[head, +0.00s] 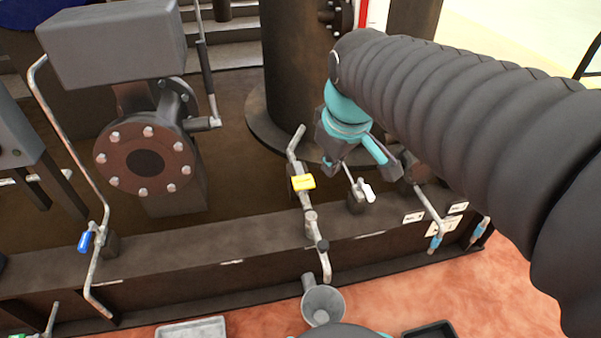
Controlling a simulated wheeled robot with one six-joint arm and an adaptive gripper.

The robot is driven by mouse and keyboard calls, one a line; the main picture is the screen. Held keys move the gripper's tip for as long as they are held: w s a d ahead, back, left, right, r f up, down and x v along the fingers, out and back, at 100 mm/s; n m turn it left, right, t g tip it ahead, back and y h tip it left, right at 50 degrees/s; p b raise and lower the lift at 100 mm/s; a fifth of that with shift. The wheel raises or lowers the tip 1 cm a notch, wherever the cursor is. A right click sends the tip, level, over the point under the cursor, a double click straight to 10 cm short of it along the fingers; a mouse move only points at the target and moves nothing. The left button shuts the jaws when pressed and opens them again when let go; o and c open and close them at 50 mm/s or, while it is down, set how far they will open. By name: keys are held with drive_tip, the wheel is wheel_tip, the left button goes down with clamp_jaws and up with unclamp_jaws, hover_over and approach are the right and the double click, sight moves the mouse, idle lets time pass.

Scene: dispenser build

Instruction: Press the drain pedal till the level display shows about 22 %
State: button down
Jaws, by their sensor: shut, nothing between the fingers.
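My gripper (341,152), dark grey with teal parts, points down in front of the wide dark column in the head view. It is shut and holds nothing that I can see. A small valve with a white-tipped lever (367,191) stands on the dark beam just below it. I cannot tell whether the gripper touches that lever. I cannot make out a drain pedal or a level display with a reading in this view. My arm covers much of the right side.
A pipe with a yellow-handled valve (303,182) runs down toward a grey funnel (323,303). A blue-handled valve (85,241) sits on a pipe at left. A flanged pump (146,155) stands behind the beam. A grey tray (192,329) lies on the reddish floor.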

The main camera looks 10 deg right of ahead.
drive_tip(key=w+f+n+g+b, duration=0.2)
drive_tip(key=w+n, duration=0.4)
drive_tip(key=w, duration=0.4)
drive_tip(key=n+g+b, duration=0.1)
drive_tip(key=n+g, duration=0.1)
drive_tip(key=n, duration=0.4)
hover_over(304, 183)
drive_tip(key=f, duration=0.5)
drive_tip(key=shift+w+f, duration=0.35)
drive_tip(key=shift+f, duration=0.1)
wheel_tip(304, 183, down, 14)
drive_tip(key=b, duration=0.3)
drive_tip(key=shift+s+f+p, duration=0.2)
drive_tip(key=shift+f, duration=0.5)
drive_tip(key=shift+s+f+p, duration=0.15)
drive_tip(key=shift+s+f, duration=0.05)
drive_tip(key=shift+f, duration=0.55)
idle(2.6)
